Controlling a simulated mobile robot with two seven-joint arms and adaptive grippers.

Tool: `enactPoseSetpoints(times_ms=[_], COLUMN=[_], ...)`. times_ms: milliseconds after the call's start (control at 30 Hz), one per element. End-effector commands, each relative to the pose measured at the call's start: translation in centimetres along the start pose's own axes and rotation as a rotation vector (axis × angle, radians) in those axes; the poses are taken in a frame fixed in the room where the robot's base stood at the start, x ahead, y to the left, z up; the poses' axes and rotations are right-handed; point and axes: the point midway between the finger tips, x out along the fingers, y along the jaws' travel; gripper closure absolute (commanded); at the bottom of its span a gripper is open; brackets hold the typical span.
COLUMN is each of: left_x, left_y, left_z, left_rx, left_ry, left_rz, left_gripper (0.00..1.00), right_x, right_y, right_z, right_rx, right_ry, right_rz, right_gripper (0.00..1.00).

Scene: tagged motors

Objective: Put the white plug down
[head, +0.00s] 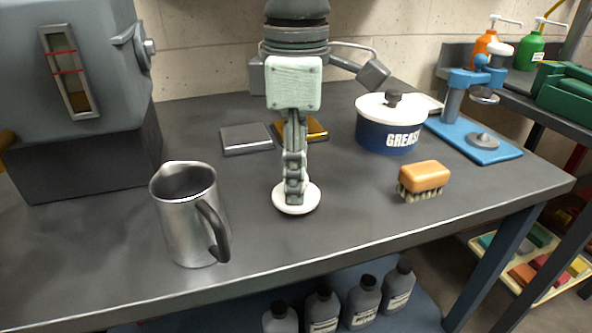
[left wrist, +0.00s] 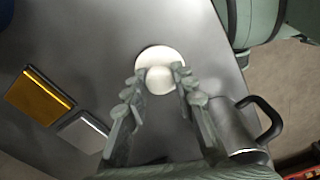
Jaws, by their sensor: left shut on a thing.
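The white plug (head: 297,202) has a round flat disc with a smaller knob on it. My left gripper (head: 294,184) points down over the workbench (head: 340,225) and is shut on the plug's knob. The left wrist view shows the plug (left wrist: 160,59) between the two fingertips of the left gripper (left wrist: 160,82), with the disc beyond them. The disc looks level and is at or very close to the bench top; I cannot tell whether it touches. My right gripper is not in view.
A metal jug (head: 187,215) stands left of the plug. A grey plate (head: 246,139) and a gold plate (head: 316,130) lie behind. A blue grease pot (head: 378,134), an orange brush (head: 424,177) and a blue press (head: 470,134) are at right. Bare bench surrounds the plug.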

Motion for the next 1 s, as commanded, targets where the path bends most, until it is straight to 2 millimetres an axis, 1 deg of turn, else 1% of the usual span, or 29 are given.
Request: enactPoseSetpoints(times_ms=[167, 200, 333, 600, 700, 733, 767, 800, 867, 1000], left_x=[0.3, 0.2, 0.2, 0.2, -0.1, -0.3, -0.5, -1.1, -2.2, -5.3], left_y=[0.0, 0.0, 0.0, 0.0, 0.0, 0.0, 0.1, 0.1, 0.1, 0.1], left_z=[0.0, 0.0, 0.0, 0.0, 0.0, 0.0, 0.0, 0.0, 0.0, 0.1], left_rx=[0.0, 0.0, 0.0, 0.0, 0.0, 0.0, -0.001, -0.001, -0.001, -0.002], left_ry=[-0.001, -0.001, 0.0, 0.0, 0.0, 0.0, -0.001, -0.002, -0.002, -0.002], left_rz=[0.0, 0.0, 0.0, 0.0, 0.001, 0.001, 0.002, 0.003, 0.004, 0.003], left_gripper=[0.94, 0.71, 0.55, 0.54, 0.54, 0.54, 0.54, 0.54, 0.54, 0.54], right_x=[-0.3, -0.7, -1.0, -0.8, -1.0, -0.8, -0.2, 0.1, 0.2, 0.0], right_y=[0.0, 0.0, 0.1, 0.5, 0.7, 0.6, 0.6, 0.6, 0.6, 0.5], right_z=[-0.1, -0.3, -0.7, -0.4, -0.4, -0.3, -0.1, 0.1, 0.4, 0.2], right_rx=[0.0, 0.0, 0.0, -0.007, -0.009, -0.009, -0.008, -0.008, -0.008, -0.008], right_ry=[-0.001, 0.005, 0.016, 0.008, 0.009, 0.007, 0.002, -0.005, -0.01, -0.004], right_rz=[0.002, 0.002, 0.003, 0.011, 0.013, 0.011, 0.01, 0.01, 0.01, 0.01], right_gripper=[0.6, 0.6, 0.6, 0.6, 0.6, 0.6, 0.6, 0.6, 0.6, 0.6])
